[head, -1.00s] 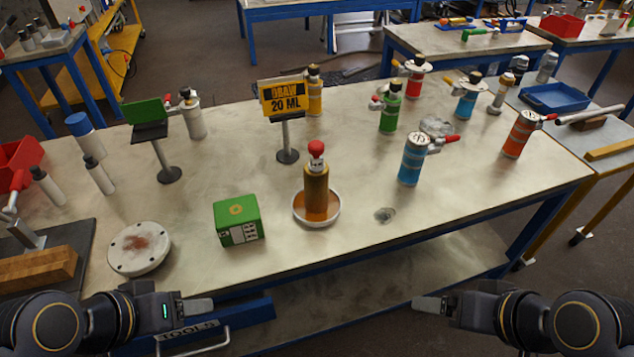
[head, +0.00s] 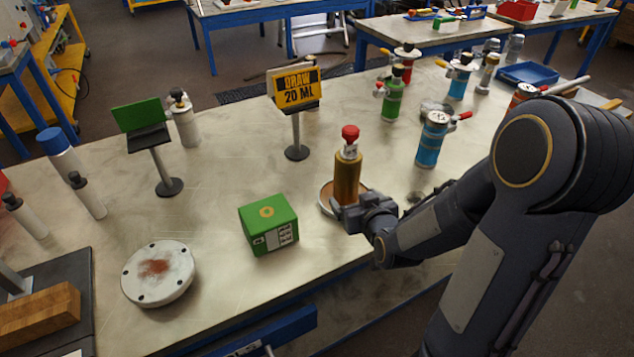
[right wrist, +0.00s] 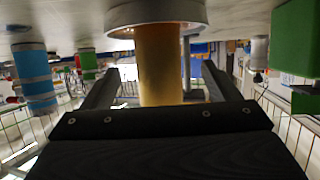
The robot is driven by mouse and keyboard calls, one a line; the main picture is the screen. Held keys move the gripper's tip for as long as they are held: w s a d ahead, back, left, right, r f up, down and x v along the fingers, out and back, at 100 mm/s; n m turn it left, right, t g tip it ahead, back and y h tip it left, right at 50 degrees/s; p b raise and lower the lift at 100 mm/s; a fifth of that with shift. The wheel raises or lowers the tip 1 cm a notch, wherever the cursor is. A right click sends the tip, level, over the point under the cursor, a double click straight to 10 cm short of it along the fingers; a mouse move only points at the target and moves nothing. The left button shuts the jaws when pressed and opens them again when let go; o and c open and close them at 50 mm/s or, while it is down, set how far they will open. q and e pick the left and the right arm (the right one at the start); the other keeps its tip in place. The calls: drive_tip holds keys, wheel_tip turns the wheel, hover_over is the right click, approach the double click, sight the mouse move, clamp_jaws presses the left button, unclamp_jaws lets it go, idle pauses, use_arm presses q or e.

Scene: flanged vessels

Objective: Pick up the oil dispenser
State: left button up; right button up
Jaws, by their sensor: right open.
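The oil dispenser (head: 347,178) is an amber bottle with a red top, standing upright on a round dish (head: 325,197) near the table's front edge. My right gripper (head: 352,207) is low at the bottle's near right side. In the right wrist view, which is upside down, the bottle (right wrist: 160,62) rises between the two open fingers of my right gripper (right wrist: 157,82). Gaps show between bottle and fingers. The fingertips are partly hidden in the head view. My left gripper is not in view.
A green box (head: 268,224) stands left of the dispenser, with a white flanged disc (head: 158,273) further left. A yellow sign (head: 297,88) on a stand is behind. A blue can (head: 432,140) stands to the right, behind my arm.

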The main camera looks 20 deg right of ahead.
sight(346, 185)
drive_tip(key=x, duration=0.7)
drive_tip(key=shift+w+d+r, duration=0.2)
drive_tip(key=shift+w+r, duration=0.05)
drive_tip(key=shift+w, duration=0.1)
drive_tip(key=shift+r, duration=0.1)
drive_tip(key=c, duration=1.3)
